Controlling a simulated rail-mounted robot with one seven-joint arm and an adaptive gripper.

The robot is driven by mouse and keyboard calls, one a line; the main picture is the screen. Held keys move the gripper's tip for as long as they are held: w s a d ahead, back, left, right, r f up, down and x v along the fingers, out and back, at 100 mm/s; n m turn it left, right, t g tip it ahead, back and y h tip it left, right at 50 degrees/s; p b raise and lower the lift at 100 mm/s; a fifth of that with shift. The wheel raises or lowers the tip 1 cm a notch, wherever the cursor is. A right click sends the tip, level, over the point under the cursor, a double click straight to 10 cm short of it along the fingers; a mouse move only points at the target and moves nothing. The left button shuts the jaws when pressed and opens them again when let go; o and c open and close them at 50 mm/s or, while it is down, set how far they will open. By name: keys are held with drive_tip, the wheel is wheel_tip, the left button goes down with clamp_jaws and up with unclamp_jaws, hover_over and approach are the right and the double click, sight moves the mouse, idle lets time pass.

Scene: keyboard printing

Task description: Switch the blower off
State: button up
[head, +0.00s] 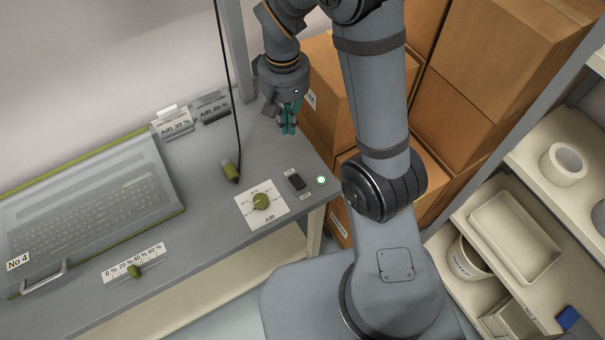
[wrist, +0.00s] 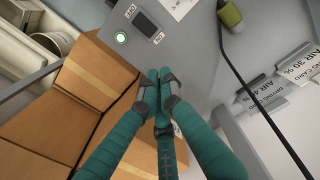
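The blower's black rocker switch (head: 296,182) sits on the grey bench near its right end, beside a round lamp (head: 321,181) that glows green-white. In the wrist view the switch (wrist: 145,24) and the lit lamp (wrist: 121,38) are at the upper left of centre. A white AIR dial plate with a green knob (head: 261,201) is left of the switch. My gripper (head: 288,127) hangs near the back right of the bench, behind the switch and apart from it. Its teal fingers (wrist: 158,76) are together and hold nothing visible.
A green nozzle (head: 230,172) on a black hanging cable lies left of the switch. Card holders (head: 212,105) stand at the bench's back. A clear-lidded keyboard case (head: 90,207) is at left. Cardboard boxes (head: 330,77) stand close right of my gripper. The bench between gripper and switch looks clear.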

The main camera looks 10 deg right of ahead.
sight(303, 183)
drive_tip(key=shift+n+g+h, duration=0.3)
drive_tip(key=shift+n+g, duration=0.1)
drive_tip(key=shift+g, duration=0.5)
drive_tip(key=s, duration=0.3)
drive_tip(key=s+d, duration=0.1)
drive_tip(key=shift+s+r, duration=0.25)
drive_tip(key=shift+r, duration=0.1)
clamp_jaws()
drive_tip(key=f, duration=0.4)
drive_tip(key=s+f, duration=0.1)
drive_tip(key=f, duration=0.4)
drive_tip(key=s+f, duration=0.1)
drive_tip(key=f, duration=0.4)
drive_tip(key=shift+s+d, duration=0.1)
drive_tip(key=shift+d, duration=0.2)
